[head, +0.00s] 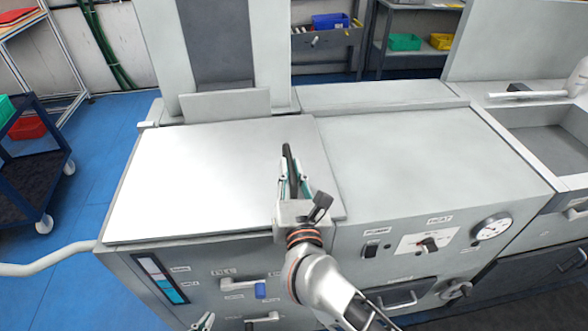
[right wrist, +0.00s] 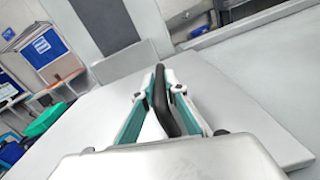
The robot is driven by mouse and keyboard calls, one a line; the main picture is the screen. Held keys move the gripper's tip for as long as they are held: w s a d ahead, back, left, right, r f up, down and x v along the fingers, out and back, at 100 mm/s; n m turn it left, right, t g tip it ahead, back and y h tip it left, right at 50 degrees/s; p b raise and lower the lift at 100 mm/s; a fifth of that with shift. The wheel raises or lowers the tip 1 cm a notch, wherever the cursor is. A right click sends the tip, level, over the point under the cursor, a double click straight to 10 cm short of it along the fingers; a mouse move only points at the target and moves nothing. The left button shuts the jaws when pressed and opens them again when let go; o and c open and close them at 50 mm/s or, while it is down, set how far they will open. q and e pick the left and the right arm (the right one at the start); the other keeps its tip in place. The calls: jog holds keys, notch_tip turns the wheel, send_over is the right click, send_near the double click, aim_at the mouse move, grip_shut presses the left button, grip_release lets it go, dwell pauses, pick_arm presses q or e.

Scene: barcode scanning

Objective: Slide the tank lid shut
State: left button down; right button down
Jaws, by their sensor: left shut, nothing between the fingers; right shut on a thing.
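The tank lid (head: 190,180) is a flat pale plate lying on the left part of the machine's top in the head view. No opening shows beneath it. A black bar handle (head: 288,160) stands near its right side. My right gripper (head: 293,185) is shut on this handle. The right wrist view shows the dark handle (right wrist: 160,100) between the teal-and-white fingers, with the lid (right wrist: 95,112) around it.
The machine's top right of the lid (head: 420,150) is bare. A raised grey column with an upright plate (head: 228,105) stands behind the lid. The front panel has knobs, a gauge (head: 492,228) and handles. A sink (head: 550,135) lies at right, a blue cart (head: 35,160) at left.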

jog(key=shift+a, duration=0.2)
jog(key=c, duration=2.3)
grip_release()
jog(key=shift+o, duration=1.3)
jog(key=shift+a, duration=0.15)
jog(key=shift+s, duration=0.15)
jog(key=s+d, duration=0.1)
jog(key=s, duration=1)
jog(key=shift+s, duration=0.35)
jog(key=shift+d, duration=0.1)
